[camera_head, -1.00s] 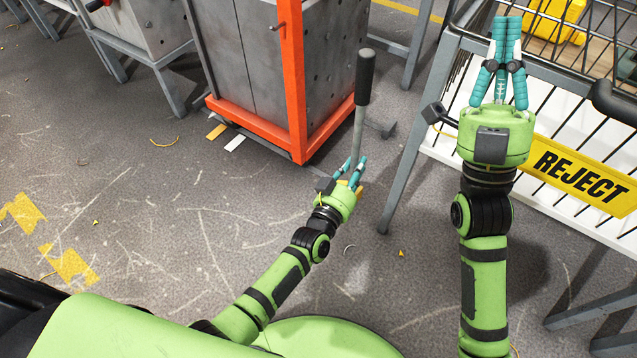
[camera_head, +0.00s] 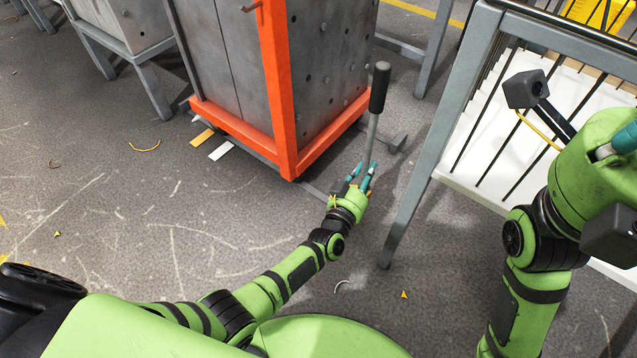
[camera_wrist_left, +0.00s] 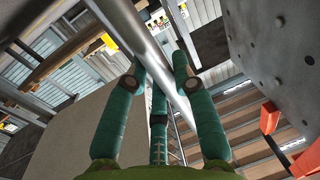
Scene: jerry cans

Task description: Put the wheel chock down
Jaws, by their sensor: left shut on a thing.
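My left gripper (camera_head: 361,178) is shut around a thin grey metal rod with a black grip (camera_head: 379,88) at its upper end, likely the wheel chock's handle. The rod stands nearly upright, leaning slightly right, in front of the orange-framed cabinet. In the left wrist view the rod (camera_wrist_left: 150,50) runs between the teal fingers (camera_wrist_left: 158,95). The rod's lower end is hidden by the hand, and I cannot make out a chock body. My right gripper (camera_head: 622,142) is at the right edge, mostly cut off by the frame, so its fingertips do not show.
A grey cabinet in an orange frame (camera_head: 283,100) stands just behind the left hand. A small grey bracket-like part (camera_head: 396,142) is on the floor beside it. A grey-legged wire cage (camera_head: 412,180) is at the right.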

